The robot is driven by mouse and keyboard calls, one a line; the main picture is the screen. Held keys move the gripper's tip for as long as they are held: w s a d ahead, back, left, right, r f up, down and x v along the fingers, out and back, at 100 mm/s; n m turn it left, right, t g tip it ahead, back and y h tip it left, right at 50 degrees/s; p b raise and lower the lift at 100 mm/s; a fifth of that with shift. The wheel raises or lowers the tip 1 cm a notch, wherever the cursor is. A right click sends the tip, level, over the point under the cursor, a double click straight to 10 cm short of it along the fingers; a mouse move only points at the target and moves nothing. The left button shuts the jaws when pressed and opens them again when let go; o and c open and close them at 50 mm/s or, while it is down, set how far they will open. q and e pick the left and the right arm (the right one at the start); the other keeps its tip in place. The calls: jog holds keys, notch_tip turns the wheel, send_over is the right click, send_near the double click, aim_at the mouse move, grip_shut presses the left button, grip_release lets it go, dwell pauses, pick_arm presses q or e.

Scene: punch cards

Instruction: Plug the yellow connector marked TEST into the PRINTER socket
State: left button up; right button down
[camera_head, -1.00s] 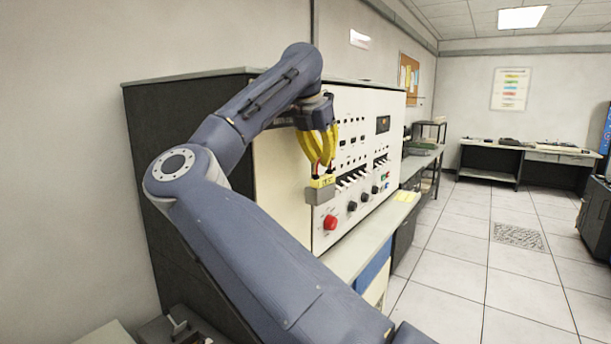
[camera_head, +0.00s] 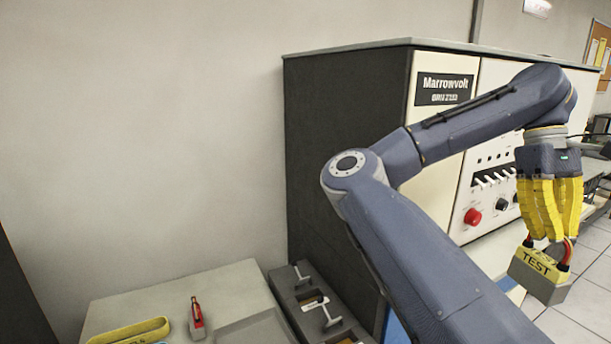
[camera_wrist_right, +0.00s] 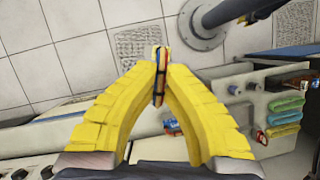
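The yellow and grey connector marked TEST (camera_head: 540,274) hangs below my right gripper (camera_head: 550,238) in the head view, its label facing me and slightly tilted. The gripper's yellow fingers are shut on it, with red and dark wires between the fingertips. In the right wrist view the fingertips (camera_wrist_right: 159,80) close on a thin stack of dark, red and blue strands. The connector is in the air, in front of the cabinet and apart from it. I cannot make out a PRINTER socket in either view. My left gripper is not in view.
The Marrowvolt cabinet (camera_head: 345,150) has a red knob (camera_head: 472,217) and switches, partly covered by my right arm. At lower left, a grey surface (camera_head: 240,295) bears a yellow loop (camera_head: 130,332) and a red-handled item (camera_head: 196,318). A dark unit with metal handles (camera_head: 290,291) adjoins it.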

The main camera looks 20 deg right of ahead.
aim_at(561, 263)
jog(key=s+a+m, duration=0.1)
jog(key=m, duration=0.1)
jog(key=s+a+f+m+y, duration=0.1)
jog(key=s+a+m, duration=0.1)
jog(key=s+a+f+m+t+y, duration=0.1)
jog(key=m, duration=0.1)
jog(key=shift+s+a, duration=0.15)
jog(key=shift+s, duration=0.1)
jog(key=shift+w, duration=0.1)
dwell(0.3)
